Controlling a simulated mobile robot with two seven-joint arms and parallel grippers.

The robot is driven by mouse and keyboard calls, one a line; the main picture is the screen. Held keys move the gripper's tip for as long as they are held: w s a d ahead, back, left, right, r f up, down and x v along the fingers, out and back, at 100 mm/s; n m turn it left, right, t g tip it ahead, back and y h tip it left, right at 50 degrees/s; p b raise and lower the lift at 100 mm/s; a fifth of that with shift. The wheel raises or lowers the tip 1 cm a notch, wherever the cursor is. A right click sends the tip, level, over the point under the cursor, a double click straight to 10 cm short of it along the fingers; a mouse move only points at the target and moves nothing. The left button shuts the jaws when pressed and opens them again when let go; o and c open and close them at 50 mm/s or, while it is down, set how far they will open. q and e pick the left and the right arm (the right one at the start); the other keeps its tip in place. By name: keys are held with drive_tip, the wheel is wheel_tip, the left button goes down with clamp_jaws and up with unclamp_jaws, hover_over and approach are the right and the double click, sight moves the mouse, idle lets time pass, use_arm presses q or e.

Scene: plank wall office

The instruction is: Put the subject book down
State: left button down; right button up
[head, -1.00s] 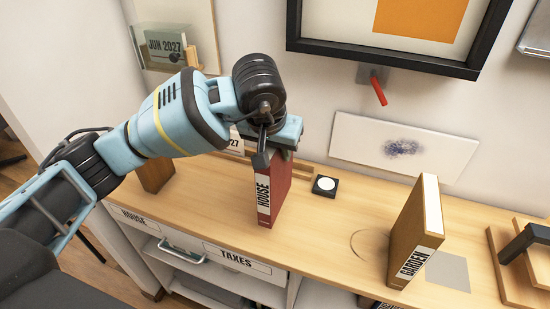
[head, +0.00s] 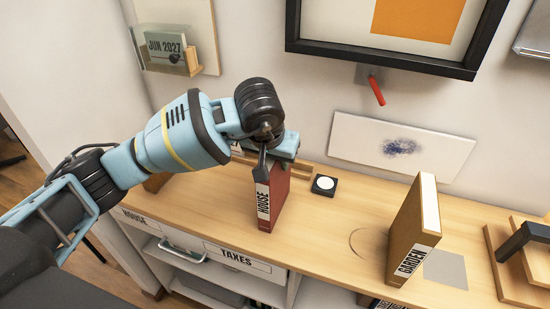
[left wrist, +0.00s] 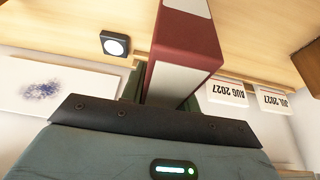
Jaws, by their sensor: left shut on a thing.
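The red book (head: 270,207) labelled HOUSE stands upright on the wooden counter (head: 330,215) in the head view. My left gripper (head: 265,170) is shut on its upper part from above. In the left wrist view the same red book (left wrist: 187,50) runs out from between the jaws toward the counter. Its lower end looks to be at or very near the wood; I cannot tell whether it touches. A brown book (head: 416,225) labelled GARDEN stands upright further right. My right gripper is not in view.
A small black square with a white disc (head: 324,185) lies right of the red book. A white panel with a blue smudge (head: 400,147) leans at the wall. A wooden stand with a black part (head: 522,245) is at far right.

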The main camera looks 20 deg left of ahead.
use_arm(q)
drive_tip(key=c, duration=1)
unclamp_jaws()
drive_tip(key=shift+c, duration=0.2)
drive_tip(key=shift+r, duration=0.1)
drive_tip(key=shift+r, duration=0.3)
drive_tip(key=shift+o, duration=0.2)
drive_tip(key=v, duration=1.1)
drive_tip(key=shift+s+r, duration=0.2)
drive_tip(key=shift+r, duration=0.05)
